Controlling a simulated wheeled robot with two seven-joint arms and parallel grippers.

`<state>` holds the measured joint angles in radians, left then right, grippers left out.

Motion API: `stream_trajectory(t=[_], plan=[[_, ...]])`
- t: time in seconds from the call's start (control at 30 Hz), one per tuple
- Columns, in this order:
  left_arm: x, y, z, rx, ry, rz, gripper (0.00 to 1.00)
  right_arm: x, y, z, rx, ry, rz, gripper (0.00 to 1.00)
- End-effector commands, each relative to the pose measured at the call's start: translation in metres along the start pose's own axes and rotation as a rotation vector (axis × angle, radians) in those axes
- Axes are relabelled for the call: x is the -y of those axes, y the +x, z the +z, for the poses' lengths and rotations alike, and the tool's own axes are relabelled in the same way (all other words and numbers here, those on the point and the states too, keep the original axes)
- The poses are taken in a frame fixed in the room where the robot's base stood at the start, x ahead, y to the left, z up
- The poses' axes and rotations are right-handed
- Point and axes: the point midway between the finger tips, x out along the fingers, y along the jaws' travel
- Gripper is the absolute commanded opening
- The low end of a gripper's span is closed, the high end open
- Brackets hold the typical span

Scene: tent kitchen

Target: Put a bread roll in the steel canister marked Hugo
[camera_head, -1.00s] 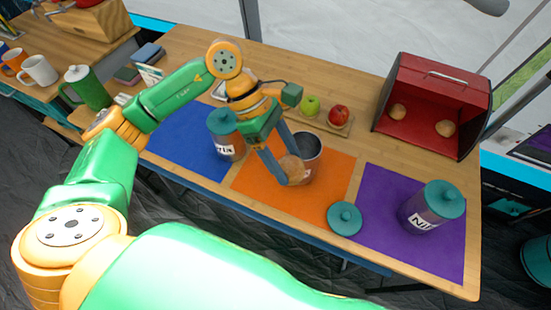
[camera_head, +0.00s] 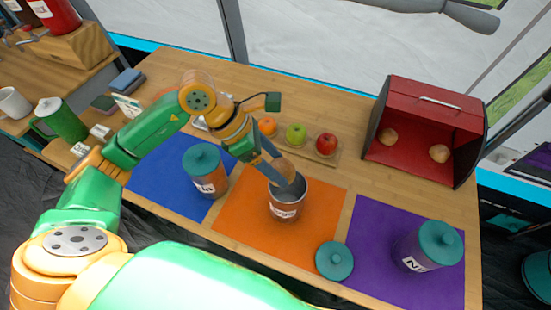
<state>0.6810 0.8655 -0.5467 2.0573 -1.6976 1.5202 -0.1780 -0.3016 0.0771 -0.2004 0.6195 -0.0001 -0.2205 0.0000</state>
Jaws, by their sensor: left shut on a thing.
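The open steel canister (camera_head: 287,208) stands upright on the orange mat (camera_head: 240,238). Its front label is too small to read surely. My left gripper (camera_head: 286,182) is shut on a bread roll (camera_head: 282,168) and holds it at the canister's mouth, tilted down over the opening. I cannot tell how far the roll is below the rim. A loose teal lid (camera_head: 334,261) lies across the edge of the orange and purple mats. Two more rolls lie in the red bread box: one on the left (camera_head: 388,137) and one on the right (camera_head: 439,153). My right gripper is not in view.
A lidded canister (camera_head: 205,173) stands on the blue mat (camera_head: 160,180); another (camera_head: 428,246) stands on the purple mat (camera_head: 370,230). A fruit board (camera_head: 311,152) lies behind the open canister. The red bread box (camera_head: 435,105) is at the back right.

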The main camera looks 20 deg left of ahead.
Motion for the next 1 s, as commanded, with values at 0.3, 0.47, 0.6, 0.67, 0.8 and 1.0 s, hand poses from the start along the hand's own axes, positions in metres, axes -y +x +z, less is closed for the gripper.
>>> stream_trajectory(t=[0.3,0.47,0.6,0.67,0.8,1.0], plan=[[0.000,-0.001,0.001,0.000,0.001,0.000,1.00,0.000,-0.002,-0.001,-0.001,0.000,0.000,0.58],[0.000,-0.003,0.001,0.000,0.001,0.001,1.00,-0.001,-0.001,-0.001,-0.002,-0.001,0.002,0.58],[-0.001,-0.026,0.000,0.002,0.004,0.007,1.00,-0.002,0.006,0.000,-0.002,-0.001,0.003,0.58],[-0.001,-0.040,0.000,0.002,0.002,0.007,1.00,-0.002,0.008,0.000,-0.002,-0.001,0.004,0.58],[0.000,-0.064,0.000,0.001,0.000,0.004,1.00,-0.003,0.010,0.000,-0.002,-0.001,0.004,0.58],[0.001,-0.073,0.001,0.000,0.001,-0.001,1.00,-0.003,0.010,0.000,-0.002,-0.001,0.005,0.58]])
